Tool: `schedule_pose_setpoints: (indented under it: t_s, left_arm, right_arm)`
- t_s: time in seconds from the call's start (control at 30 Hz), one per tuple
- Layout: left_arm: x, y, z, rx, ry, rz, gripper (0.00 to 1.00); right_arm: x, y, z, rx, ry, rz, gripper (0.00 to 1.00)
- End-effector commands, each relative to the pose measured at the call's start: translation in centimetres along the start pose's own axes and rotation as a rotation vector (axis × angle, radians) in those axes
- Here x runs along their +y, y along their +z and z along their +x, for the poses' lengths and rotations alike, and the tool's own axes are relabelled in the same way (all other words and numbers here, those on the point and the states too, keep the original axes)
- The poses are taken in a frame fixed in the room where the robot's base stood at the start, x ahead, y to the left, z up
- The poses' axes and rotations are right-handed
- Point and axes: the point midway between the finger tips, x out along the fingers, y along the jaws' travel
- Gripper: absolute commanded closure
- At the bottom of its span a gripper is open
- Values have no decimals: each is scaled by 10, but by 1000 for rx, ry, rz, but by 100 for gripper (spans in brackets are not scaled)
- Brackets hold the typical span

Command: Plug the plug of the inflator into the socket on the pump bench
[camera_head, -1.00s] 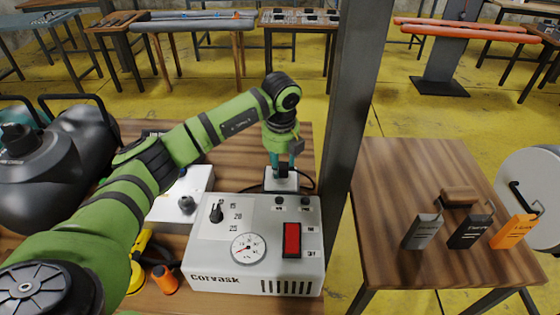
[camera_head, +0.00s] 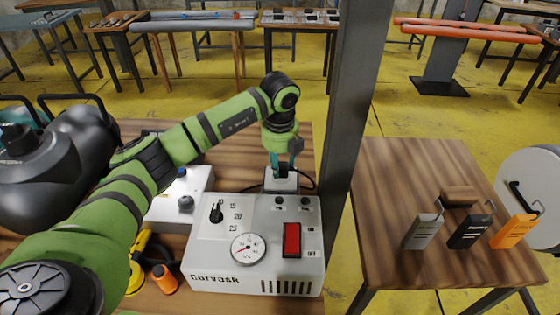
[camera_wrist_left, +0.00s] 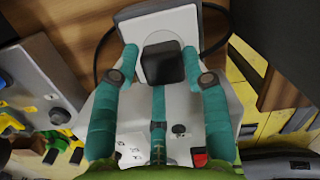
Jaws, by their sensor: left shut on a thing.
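The inflator (camera_head: 255,262) is a white Corvask box with a dial, a gauge and a red switch, standing on the wooden pump bench. Just behind it is a small white socket box (camera_head: 283,186), which shows a round grey socket face (camera_wrist_left: 150,50) in the left wrist view. My left gripper (camera_head: 284,163), with teal fingers, points down over this box and is shut on the black plug (camera_wrist_left: 164,64). The plug overlaps the socket face; I cannot tell how deep it sits. A black cable (camera_wrist_left: 216,38) loops around the socket box. My right gripper is not in view.
A dark post (camera_head: 346,130) rises right of the socket box. Another white unit (camera_head: 180,205) stands to the left, near a large black tank (camera_head: 50,170). A side table (camera_head: 400,170) at the right carries several tags.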

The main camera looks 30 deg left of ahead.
Motion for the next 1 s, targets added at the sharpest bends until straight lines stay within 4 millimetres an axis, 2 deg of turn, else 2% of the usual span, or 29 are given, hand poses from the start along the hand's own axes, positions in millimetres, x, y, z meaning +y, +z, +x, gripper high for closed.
schedule_pose_setpoints:
  t_s: [1.0]
  left_arm:
    - [0,-1,6,1,-4,0,83]
  right_arm:
    - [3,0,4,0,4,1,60]
